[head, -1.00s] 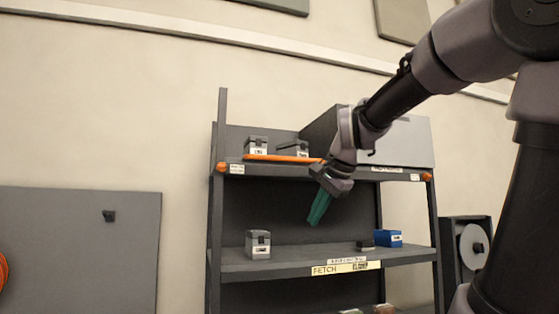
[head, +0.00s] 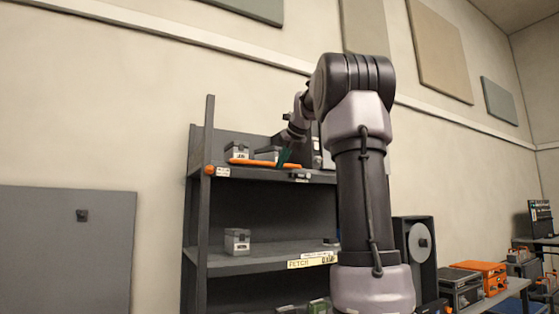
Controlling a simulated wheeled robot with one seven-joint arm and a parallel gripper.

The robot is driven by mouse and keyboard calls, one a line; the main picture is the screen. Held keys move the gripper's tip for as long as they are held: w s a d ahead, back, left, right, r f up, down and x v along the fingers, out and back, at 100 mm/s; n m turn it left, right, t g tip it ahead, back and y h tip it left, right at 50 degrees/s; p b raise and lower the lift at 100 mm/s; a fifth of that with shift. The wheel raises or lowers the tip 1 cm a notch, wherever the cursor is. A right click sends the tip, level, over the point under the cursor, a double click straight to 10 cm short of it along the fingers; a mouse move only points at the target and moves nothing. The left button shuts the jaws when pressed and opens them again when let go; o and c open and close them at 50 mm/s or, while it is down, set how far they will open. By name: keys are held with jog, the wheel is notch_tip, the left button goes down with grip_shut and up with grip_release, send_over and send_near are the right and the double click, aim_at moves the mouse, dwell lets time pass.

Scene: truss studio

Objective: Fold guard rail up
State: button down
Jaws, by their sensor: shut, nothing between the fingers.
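The guard rail (head: 250,162) shows as an orange bar low along the front edge of the upper shelf. An orange end piece (head: 209,170) sits at the shelf's left post. My gripper (head: 282,160), with green fingers, is shut and empty at the visible right end of the bar, pointing down. I cannot tell whether the fingers touch the bar.
The upper shelf (head: 232,172) holds grey boxes (head: 237,150) close behind the bar. The lower shelf (head: 220,262) carries another grey box (head: 237,240). A bench with orange and grey cases (head: 485,272) stands at the right. My arm covers the rack's right side.

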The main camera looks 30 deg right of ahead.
aim_at(274, 166)
jog(key=x, duration=0.8)
jog(key=r, duration=0.4)
jog(key=shift+s+r, duration=0.2)
jog(key=shift+s, duration=0.05)
jog(key=shift+r, duration=0.1)
